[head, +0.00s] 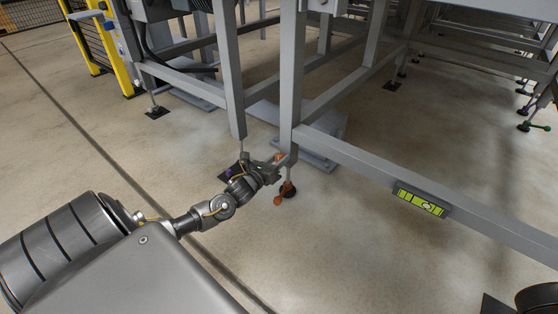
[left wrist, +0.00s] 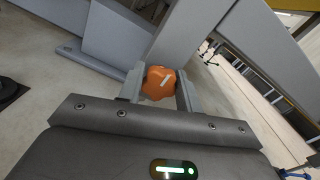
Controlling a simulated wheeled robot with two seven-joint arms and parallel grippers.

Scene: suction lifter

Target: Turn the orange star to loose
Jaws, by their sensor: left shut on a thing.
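The orange star (left wrist: 160,83) is a lobed orange knob with a white mark on its top. In the left wrist view it sits between the two fingers of my left gripper (left wrist: 161,88), which is shut on it. In the head view my left gripper (head: 280,160) is low beside the grey frame leg, and only a bit of the orange star (head: 279,156) shows. A second orange part (head: 279,200) with a dark foot hangs below on the same leg. My right gripper is not in view.
Grey frame legs and beams (head: 292,70) rise close to my left gripper. A green spirit level (head: 420,201) is fixed on the long beam at the right. A yellow barrier (head: 122,50) stands at the back left. The floor at the left is clear.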

